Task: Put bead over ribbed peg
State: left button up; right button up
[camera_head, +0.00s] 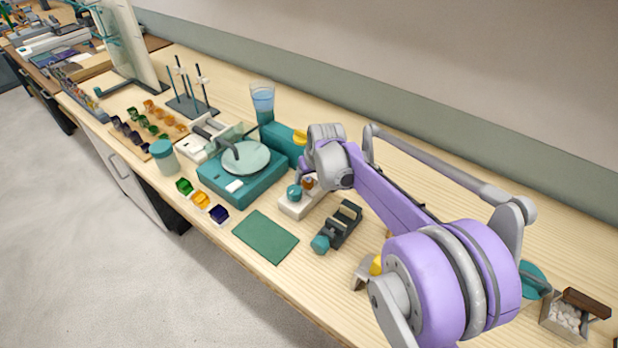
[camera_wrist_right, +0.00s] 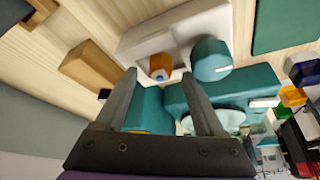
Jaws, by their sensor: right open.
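My right gripper (camera_head: 307,168) is over the white block in the head view. In the right wrist view my right gripper (camera_wrist_right: 163,82) is open, its two grey fingers apart with nothing between them. Just beyond the fingertips is a small amber piece with a blue centre (camera_wrist_right: 160,67), on the white block (camera_wrist_right: 190,20) beside a teal round knob (camera_wrist_right: 211,60). The amber piece (camera_head: 308,183) also shows in the head view. I cannot tell whether it is the bead. I cannot make out the ribbed peg for certain. My left gripper is not in view.
A teal box with a pale round plate (camera_head: 247,157) stands left of the white block. A dark device (camera_head: 343,224) and a green mat (camera_head: 265,237) lie in front. A rod stand (camera_head: 193,104) and a blue cup (camera_head: 262,100) stand behind. A wooden block (camera_wrist_right: 90,67) is close by.

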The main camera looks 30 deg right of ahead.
jog(key=v, duration=0.9)
jog(key=shift+s+r, duration=0.15)
jog(key=shift+r, duration=0.25)
jog(key=shift+n+t+y, duration=0.3)
jog(key=shift+n, duration=0.5)
jog(key=s+a+f, duration=0.3)
jog(key=s+a, duration=0.1)
jog(key=s, duration=0.4)
jog(key=s+a+f, duration=0.4)
jog(key=s+a, duration=0.1)
jog(key=s, duration=0.3)
jog(key=s+a+f, duration=0.4)
jog(key=s+a, duration=0.1)
jog(key=s, duration=0.3)
jog(key=shift+a+p, duration=0.2)
jog(key=shift+p, duration=0.1)
